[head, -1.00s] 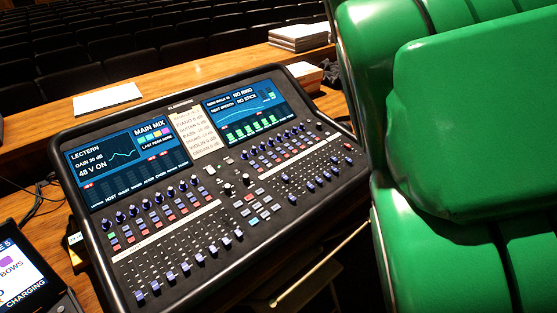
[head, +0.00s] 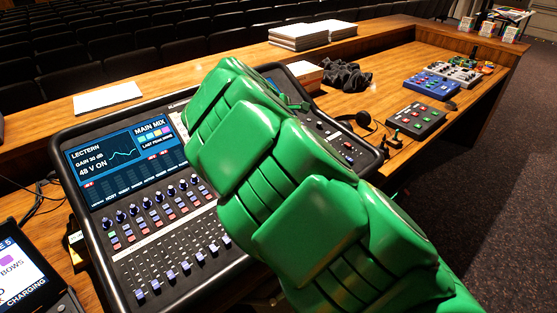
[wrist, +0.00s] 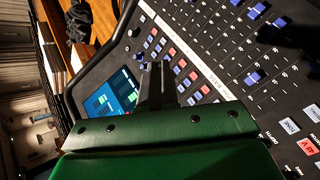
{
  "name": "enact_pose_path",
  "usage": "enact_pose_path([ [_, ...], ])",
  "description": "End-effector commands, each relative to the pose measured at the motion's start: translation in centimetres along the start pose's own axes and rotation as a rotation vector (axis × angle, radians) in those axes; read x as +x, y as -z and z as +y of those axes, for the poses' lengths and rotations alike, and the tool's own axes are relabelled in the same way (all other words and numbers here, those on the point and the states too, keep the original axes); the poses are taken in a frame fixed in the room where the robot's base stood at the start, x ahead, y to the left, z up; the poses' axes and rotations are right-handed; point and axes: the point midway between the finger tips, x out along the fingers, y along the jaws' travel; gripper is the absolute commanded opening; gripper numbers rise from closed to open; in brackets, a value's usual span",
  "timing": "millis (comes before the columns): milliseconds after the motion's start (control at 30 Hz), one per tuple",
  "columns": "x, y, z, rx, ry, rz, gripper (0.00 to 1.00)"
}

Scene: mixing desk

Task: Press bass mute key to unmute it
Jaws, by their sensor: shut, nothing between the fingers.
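The mixing desk (head: 205,262) stands on the wooden table, its left screen and left channel strips visible in the head view. My green arm covers most of its right half there. In the wrist view, my gripper (wrist: 156,66) is shut and empty, its dark fingers over the desk (wrist: 215,45) beside rows of small keys. Red keys (wrist: 183,63) and pale blue keys (wrist: 153,32) run diagonally just right of the fingers. I cannot read which key is the bass mute, nor tell whether the fingertips touch the panel.
Blue fader knobs (wrist: 252,78) stand up from the panel. A lit screen (wrist: 118,92) lies left of the fingers. In the head view, a tablet (head: 22,270) is at lower left, papers (head: 107,97) behind the desk, and small boxes (head: 417,120) with a dark cloth (head: 345,76) to the right.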

Motion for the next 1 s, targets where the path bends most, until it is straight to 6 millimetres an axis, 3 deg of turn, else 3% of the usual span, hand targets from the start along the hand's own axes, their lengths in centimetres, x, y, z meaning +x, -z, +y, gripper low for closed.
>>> enact_pose_path([
  [100, 0.5, 2.8, -0.7, -0.053, -0.01, 0.018, 0.0],
  [267, 0.7, 4.7, -1.1, -0.084, -0.017, 0.034, 0.0],
  [767, 0.8, 5.1, -1.3, -0.091, -0.019, 0.036, 0.0],
  [1000, 2.2, 6.0, -2.4, -0.093, -0.019, 0.034, 0.0],
])
